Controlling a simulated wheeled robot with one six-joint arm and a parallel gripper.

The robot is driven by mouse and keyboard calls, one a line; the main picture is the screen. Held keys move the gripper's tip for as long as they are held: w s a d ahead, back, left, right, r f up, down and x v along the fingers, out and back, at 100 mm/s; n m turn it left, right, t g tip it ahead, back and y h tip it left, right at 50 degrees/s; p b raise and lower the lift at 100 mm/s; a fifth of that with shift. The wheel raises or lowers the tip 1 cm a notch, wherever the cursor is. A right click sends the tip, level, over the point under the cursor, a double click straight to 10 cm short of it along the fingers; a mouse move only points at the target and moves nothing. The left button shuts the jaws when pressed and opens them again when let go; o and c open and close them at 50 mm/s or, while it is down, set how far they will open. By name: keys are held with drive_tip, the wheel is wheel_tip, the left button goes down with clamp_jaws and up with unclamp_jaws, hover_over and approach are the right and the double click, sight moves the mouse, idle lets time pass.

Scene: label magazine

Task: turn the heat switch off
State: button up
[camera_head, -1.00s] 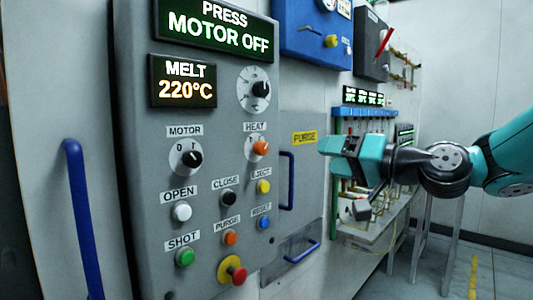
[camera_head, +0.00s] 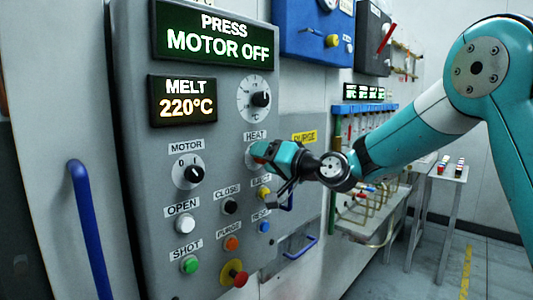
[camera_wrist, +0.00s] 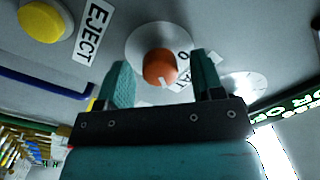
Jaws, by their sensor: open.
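The heat switch (camera_wrist: 159,67) is an orange knob on a round white dial (camera_wrist: 137,48), under the HEAT label (camera_head: 255,135) on the grey panel. A "0" shows on the dial beside the knob in the wrist view; I cannot tell clearly which mark the knob points to. My gripper (camera_head: 263,153) is at the switch and hides most of it in the head view. In the wrist view my gripper (camera_wrist: 163,76) is open, with one finger on each side of the knob and visible gaps; no firm contact shows.
The yellow eject button (camera_wrist: 42,21) is close beside the dial. The motor knob (camera_head: 193,173) is to the left. A temperature dial (camera_head: 260,99) is above, and several push buttons are below. A blue handle (camera_head: 88,230) stands out at the panel's left.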

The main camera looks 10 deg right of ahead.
drive_tip(key=c, duration=0.9)
drive_tip(key=shift+f+n+b, duration=0.15)
drive_tip(key=shift+n+b, duration=0.15)
drive_tip(key=shift+b, duration=0.3)
drive_tip(key=n+b, duration=1.3)
drive_tip(key=b, duration=0.5)
drive_tip(key=shift+a+h, duration=0.1)
drive_tip(key=shift+h, duration=0.2)
